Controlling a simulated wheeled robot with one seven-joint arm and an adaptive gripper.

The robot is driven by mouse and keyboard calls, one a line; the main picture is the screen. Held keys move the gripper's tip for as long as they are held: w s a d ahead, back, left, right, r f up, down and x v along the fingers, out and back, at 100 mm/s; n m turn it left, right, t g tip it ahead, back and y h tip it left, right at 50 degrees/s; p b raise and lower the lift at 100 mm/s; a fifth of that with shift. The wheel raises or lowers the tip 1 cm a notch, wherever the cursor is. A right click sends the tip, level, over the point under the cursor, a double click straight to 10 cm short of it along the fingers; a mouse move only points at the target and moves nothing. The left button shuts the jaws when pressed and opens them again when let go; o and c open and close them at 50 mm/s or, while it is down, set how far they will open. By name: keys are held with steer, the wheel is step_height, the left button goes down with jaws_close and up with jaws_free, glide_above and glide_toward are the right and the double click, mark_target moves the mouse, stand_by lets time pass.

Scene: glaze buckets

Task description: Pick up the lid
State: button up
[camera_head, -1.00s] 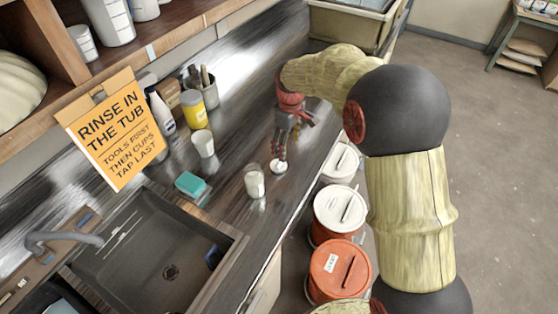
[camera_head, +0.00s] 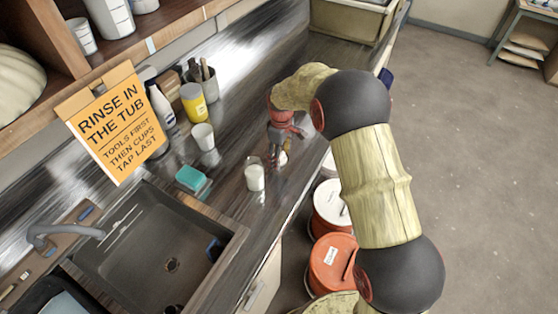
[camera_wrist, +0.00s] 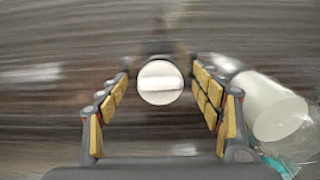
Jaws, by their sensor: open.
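The lid is a small white disc with a raised bar across its top. It lies flat on the dark counter and shows partly behind my gripper in the head view (camera_head: 283,159). In the wrist view the lid (camera_wrist: 160,90) sits centred between my fingers. My gripper (camera_head: 279,154) is open over the lid, fingers pointing down; the wrist view shows its fingers (camera_wrist: 160,84) spread on both sides with gaps to the lid. A glass jar with white contents (camera_head: 254,178) stands left of the lid, and appears at the right in the wrist view (camera_wrist: 272,105).
A white cup (camera_head: 203,137), yellow container (camera_head: 194,103) and teal sponge (camera_head: 190,179) stand on the counter left of my gripper. The sink (camera_head: 140,245) is at lower left. Lidded buckets (camera_head: 332,262) stand on the floor beside the counter's front edge.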

steer(key=shift+f, duration=0.2)
steer(key=shift+c, duration=1.3)
steer(key=c, duration=0.6)
steer(key=shift+r, duration=0.1)
